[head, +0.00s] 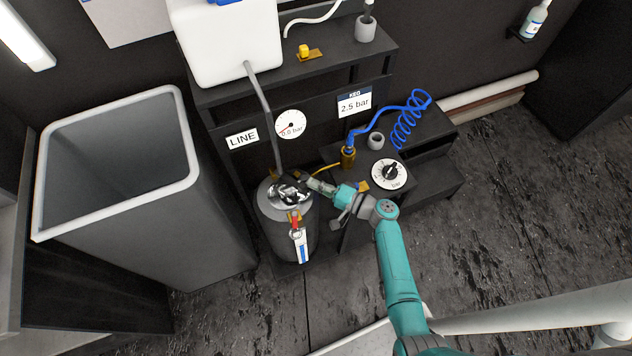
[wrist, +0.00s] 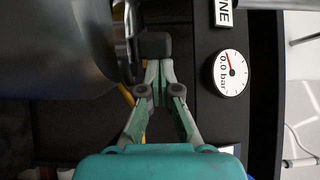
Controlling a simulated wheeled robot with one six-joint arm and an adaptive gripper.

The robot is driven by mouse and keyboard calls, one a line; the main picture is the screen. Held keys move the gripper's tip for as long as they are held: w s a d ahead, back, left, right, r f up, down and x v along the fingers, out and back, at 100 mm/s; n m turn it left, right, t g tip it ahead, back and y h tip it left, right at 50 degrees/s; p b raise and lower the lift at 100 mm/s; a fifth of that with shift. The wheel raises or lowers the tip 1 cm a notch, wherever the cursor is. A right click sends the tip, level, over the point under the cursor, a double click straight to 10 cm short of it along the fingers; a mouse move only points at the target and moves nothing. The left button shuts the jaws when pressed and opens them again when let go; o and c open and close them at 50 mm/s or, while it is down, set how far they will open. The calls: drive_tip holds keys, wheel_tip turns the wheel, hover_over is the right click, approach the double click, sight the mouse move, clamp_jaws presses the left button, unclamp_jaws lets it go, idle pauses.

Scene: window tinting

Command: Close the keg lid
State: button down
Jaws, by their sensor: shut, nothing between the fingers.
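The dark grey keg (head: 290,232) stands on the floor in front of the black bench. Its shiny metal lid (head: 289,192) lies at the keg top, partly covered by dark fittings and my gripper; I cannot tell whether it is seated. My gripper (head: 310,183) reaches in from the right, at the right side of the keg's top. In the wrist view my gripper (wrist: 158,66) is shut and empty, its tips right at a small dark block (wrist: 155,45). The dark curved keg body (wrist: 60,50) fills the upper left there.
A gauge (head: 290,124) marked 0.0 bar sits beside a LINE label, with a 2.5 bar KEG sign nearby. A grey hose (head: 264,110) runs down to the keg. A large grey bin (head: 185,220) stands left. A dial (head: 388,171) and blue coiled hose (head: 405,120) are right.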

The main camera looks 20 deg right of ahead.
sight(303, 191)
drive_tip(key=shift+s+a+m+t+h, duration=0.5)
drive_tip(key=shift+a+m+h, duration=0.15)
drive_tip(key=shift+a+h, duration=0.2)
drive_tip(key=shift+s+a+m+t+h, duration=0.5)
drive_tip(key=shift+a+m+h, duration=0.15)
drive_tip(key=shift+a+h, duration=0.15)
drive_tip(key=shift+s+a, duration=0.25)
drive_tip(key=shift+a, duration=0.5)
drive_tip(key=shift+s+a, duration=0.2)
drive_tip(key=shift+a, duration=0.7)
drive_tip(key=shift+s, duration=0.15)
